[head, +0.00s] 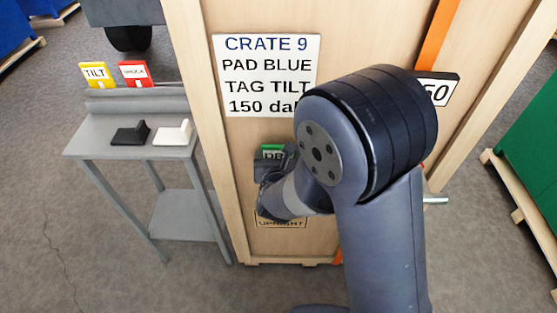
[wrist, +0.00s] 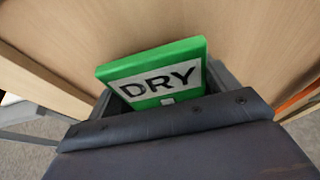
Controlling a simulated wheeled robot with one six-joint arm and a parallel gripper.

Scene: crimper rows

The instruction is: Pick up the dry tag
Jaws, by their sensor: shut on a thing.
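The dry tag (wrist: 160,76) is a green plate with a white label reading DRY, close up in the wrist view. In the head view only part of the dry tag (head: 272,153) shows, in front of the wooden crate. My gripper (head: 265,175) is shut on the tag at its lower part. In the wrist view the jaws hide the tag's bottom edge. I cannot tell whether the tag touches the crate face.
The wooden crate (head: 222,170) bears a sign (head: 266,75) reading CRATE 9, PAD BLUE, TAG TILT. A grey stand (head: 90,146) at left holds a yellow TILT tag (head: 96,75), a red tag (head: 135,74), a black piece (head: 131,134) and a white piece (head: 173,133). A green crate (head: 525,160) stands right.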

